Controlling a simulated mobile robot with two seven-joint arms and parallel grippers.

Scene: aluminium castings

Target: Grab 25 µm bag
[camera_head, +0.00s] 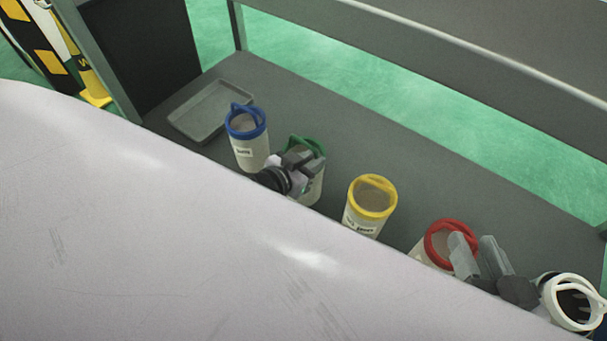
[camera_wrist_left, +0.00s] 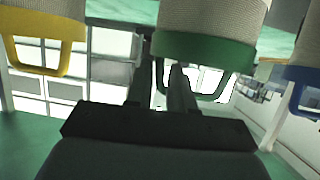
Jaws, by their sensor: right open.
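Cream filter bags with coloured rims and handles stand in a row on the grey bench: blue (camera_head: 247,148), green (camera_head: 314,187), yellow (camera_head: 362,219), red (camera_head: 424,252) and white (camera_head: 548,291). Their labels are too small to read, so I cannot tell which is the 25 µm bag. My left gripper (camera_head: 302,160) is at the green-rimmed bag and partly covers it. In the left wrist view, its fingers (camera_wrist_left: 162,82) stand apart, by one side of the green handle (camera_wrist_left: 206,98). My right gripper (camera_head: 477,246) is open beside the red rim, partly covering that bag.
A shallow grey tray (camera_head: 190,134) lies at the far left of the bench (camera_head: 340,130). A pale, smooth surface (camera_head: 150,240) fills the foreground and hides the bench's near side. The bench behind the bags is clear.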

